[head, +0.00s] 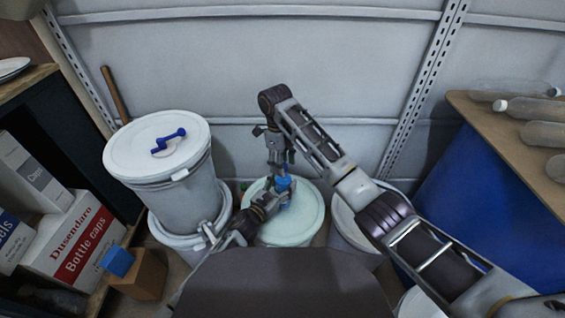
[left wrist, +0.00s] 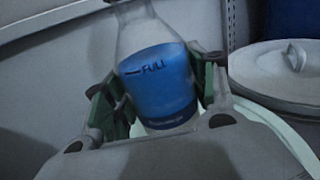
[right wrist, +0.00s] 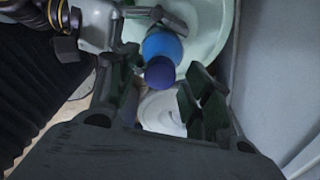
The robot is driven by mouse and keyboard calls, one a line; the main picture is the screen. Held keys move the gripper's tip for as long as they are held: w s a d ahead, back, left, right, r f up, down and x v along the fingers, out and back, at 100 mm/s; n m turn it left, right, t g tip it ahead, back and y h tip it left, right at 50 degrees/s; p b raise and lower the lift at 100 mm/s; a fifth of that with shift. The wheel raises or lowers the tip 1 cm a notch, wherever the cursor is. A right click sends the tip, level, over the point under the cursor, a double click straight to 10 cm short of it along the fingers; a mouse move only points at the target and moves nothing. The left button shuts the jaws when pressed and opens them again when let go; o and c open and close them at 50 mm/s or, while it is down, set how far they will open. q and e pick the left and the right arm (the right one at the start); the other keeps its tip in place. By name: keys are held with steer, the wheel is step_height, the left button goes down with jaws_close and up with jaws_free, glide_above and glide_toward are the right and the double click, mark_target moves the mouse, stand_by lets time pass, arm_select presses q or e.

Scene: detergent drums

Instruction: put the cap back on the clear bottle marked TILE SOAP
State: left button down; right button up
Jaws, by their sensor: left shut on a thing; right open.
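The clear bottle (head: 284,186), with blue in its lower part, stands roughly upright over the pale green drum lid (head: 262,232). In the left wrist view the bottle (left wrist: 158,85) shows a FULL mark; its top is cut off, and I cannot read TILE SOAP. My left gripper (head: 277,196) is shut around its lower part. My right gripper (head: 280,166) is open above it. In the right wrist view a round dark blue cap (right wrist: 159,73) lies between the open fingers, over the lighter blue of the bottle (right wrist: 161,45). It appears to sit on the bottle's top; contact is hidden.
A stacked white drum (head: 165,190) with a blue fitting (head: 168,141) on its lid stands at left. Another lidded drum (head: 350,228) is at right. A table (head: 500,122) at right holds clear bottles. A bottle caps box (head: 78,240) and blue cube (head: 117,261) are at left.

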steer(key=shift+r, duration=2.2)
steer(key=shift+c, duration=0.2)
